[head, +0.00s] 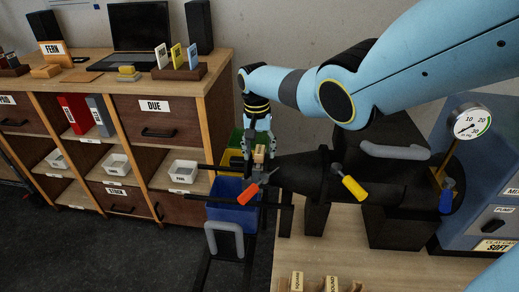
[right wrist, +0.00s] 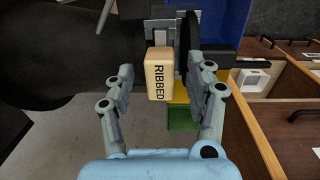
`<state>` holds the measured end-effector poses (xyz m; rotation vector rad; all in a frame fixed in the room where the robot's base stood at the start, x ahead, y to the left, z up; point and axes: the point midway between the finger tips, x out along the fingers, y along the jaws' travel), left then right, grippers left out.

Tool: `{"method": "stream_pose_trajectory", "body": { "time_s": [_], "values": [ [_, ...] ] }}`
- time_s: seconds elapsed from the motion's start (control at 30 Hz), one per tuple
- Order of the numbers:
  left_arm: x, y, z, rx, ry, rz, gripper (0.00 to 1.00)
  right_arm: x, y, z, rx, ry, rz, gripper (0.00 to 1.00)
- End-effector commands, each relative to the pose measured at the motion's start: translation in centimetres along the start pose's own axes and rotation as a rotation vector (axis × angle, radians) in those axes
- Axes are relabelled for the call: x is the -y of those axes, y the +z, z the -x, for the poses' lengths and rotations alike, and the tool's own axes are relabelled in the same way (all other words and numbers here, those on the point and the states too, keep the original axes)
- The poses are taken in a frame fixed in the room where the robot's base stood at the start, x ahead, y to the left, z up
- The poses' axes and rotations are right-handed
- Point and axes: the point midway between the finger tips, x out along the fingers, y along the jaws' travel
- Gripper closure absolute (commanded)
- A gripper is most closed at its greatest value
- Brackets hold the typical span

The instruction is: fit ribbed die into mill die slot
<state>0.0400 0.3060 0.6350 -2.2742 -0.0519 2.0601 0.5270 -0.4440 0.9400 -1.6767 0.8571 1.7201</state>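The ribbed die (right wrist: 158,75) is a tan block lettered RIBBED, and it shows small in the head view (head: 260,153). It stands at the narrow end of the black mill (head: 305,172), against a grey upright piece (right wrist: 163,38) between the barrel and a black disc. How deep it sits in the slot is hidden. My right gripper (head: 258,158) reaches down around the die. In the right wrist view its fingers (right wrist: 158,82) stand apart on both sides, with a gap between each finger and the block. My left gripper is out of view.
Orange (head: 248,194) and yellow (head: 353,187) handles stick out near the mill. A blue bin (head: 232,198) stands below its end. A gauge (head: 472,122) is at the right. Labelled dies (head: 297,281) stand at the bench's front. A cabinet (head: 155,115) is at left.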

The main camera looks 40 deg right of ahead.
Motion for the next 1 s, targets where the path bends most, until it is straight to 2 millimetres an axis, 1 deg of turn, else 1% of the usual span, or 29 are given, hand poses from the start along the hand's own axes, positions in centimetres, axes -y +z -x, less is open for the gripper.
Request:
{"method": "stream_pose_trajectory", "body": {
  "time_s": [0.23, 0.37, 0.47, 0.7, 0.8, 0.9, 1.0],
  "values": [
    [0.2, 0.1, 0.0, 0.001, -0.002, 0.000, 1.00, 0.0, 0.0, 0.1, 0.000, 0.000, 0.000, 0.46],
    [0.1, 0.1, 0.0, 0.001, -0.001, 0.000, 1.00, 0.1, -0.1, 1.1, -0.003, -0.002, 0.000, 0.46],
    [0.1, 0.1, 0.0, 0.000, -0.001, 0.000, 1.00, 0.0, -0.1, 2.6, -0.003, -0.002, 0.001, 0.46],
    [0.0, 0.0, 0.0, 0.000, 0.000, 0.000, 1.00, 0.1, -0.1, 8.1, -0.004, -0.002, 0.000, 0.46],
    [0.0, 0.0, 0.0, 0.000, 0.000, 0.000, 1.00, 0.0, -0.1, 9.9, -0.003, -0.002, 0.000, 0.46],
    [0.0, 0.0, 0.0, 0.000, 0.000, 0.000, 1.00, 0.0, -0.1, 11.1, -0.002, -0.001, 0.000, 0.46],
    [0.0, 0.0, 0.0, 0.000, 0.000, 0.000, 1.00, 0.0, 0.0, 11.8, -0.001, 0.000, 0.000, 0.46]
  ]
}}
